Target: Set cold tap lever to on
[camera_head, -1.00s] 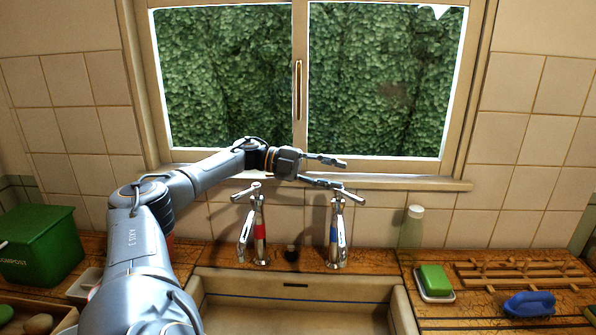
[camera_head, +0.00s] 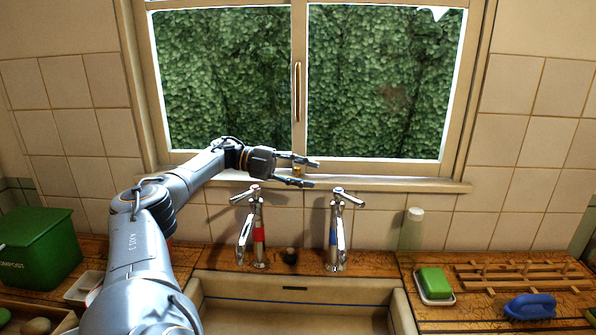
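The cold tap (camera_head: 335,235), with a blue band, stands behind the sink on the right. Its lever (camera_head: 347,198) slants, with its long end to the lower right. The hot tap (camera_head: 258,235), with a red band, stands to its left; its lever (camera_head: 244,195) points to the lower left. My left gripper (camera_head: 315,174) is open and empty, fingers pointing right, in front of the window sill. In the picture it is above and slightly left of the cold tap lever, apart from it. My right gripper is not in view.
The sink (camera_head: 290,284) lies below the taps. A clear tumbler (camera_head: 412,228), green soap in a dish (camera_head: 435,283), a wooden rack (camera_head: 520,270) and a blue brush (camera_head: 530,306) are to the right. A green compost bin (camera_head: 38,247) is at left.

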